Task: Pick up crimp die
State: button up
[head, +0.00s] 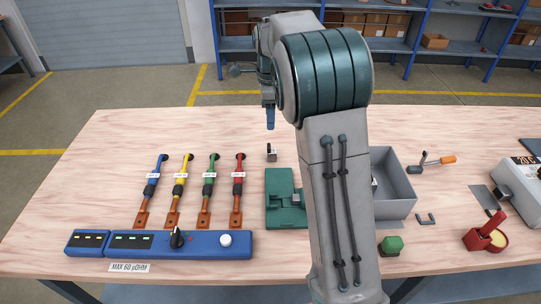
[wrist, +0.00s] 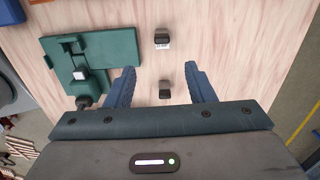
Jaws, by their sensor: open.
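Two small dark blocks, which look like crimp dies, stand on the table in the wrist view. One die block (wrist: 165,90) lies between my finger lines, and a second block with a white label (wrist: 162,38) lies beyond the fingertips. In the head view a small dark block (head: 271,153) stands behind the green fixture. My gripper (wrist: 160,69) has its two blue fingers apart with nothing held. In the head view my gripper (head: 270,120) hangs above and behind that block, partly hidden by my arm.
The green fixture (head: 284,215) is close by and shows left of my fingers in the wrist view (wrist: 110,50). A grey bin (head: 397,205) stands right of my arm. Several coloured probes and a blue control box (head: 200,252) are left. The back left table is clear.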

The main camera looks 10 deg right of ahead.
send_over(271, 151)
jog(key=f, duration=0.8)
jog(key=shift+a, duration=0.2)
jog(key=shift+d+f+p, duration=0.15)
jog(key=shift+f+p, duration=0.35)
jog(key=shift+f, duration=2.55)
jog(key=shift+c, duration=0.3)
grip_shut()
